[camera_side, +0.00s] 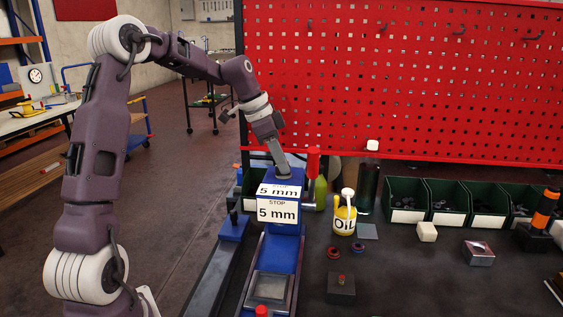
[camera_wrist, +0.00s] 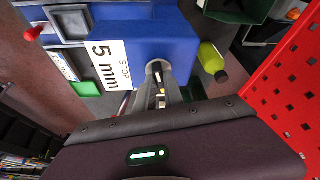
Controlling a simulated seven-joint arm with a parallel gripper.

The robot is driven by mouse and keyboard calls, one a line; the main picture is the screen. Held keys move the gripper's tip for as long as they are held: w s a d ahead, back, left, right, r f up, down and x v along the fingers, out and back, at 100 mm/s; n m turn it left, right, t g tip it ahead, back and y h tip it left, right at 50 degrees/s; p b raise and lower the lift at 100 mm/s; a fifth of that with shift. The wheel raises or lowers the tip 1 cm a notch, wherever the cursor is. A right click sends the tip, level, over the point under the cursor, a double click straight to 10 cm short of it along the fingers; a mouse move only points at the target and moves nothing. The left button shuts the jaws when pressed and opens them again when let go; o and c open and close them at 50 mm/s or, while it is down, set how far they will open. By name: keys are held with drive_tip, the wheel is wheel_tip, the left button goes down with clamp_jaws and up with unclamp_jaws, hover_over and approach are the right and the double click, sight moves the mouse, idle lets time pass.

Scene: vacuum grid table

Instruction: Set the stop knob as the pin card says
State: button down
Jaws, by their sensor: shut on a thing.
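The blue stop unit (camera_side: 284,254) stands on the dark table, with its blue head beneath my gripper. A white card reading "STOP 5 mm" (camera_side: 277,213) is on the head's front. A second "5 mm" card (camera_side: 278,191) lies on its top and reads "STOP 5 mm" in the wrist view (camera_wrist: 108,66). My gripper (camera_side: 280,164) points down at the head's top. In the wrist view my gripper (camera_wrist: 160,88) is shut on the grey stop knob (camera_wrist: 154,67), which is mostly hidden between the fingers. I cannot read any knob setting or scale.
A yellow oil can (camera_side: 345,217) and a dark bottle (camera_side: 368,180) are further right. The red pegboard (camera_side: 400,80) rises behind. Green bins (camera_side: 407,200) line its foot. A dark block (camera_side: 341,289) lies in front.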

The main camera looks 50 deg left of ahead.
drive_tip(key=m+g+h, duration=0.1)
drive_tip(key=m, duration=0.3)
drive_tip(key=shift+w+a, duration=0.1)
drive_tip(key=shift+a, duration=0.05)
drive_tip(key=shift+m+g+h, duration=0.5)
drive_tip(key=shift+m+g, duration=0.3)
drive_tip(key=shift+m, duration=1.4)
drive_tip(key=c, duration=1.4)
unclamp_jaws()
drive_tip(key=shift+c, duration=0.2)
drive_tip(key=v, duration=0.7)
drive_tip(key=shift+a, duration=0.1)
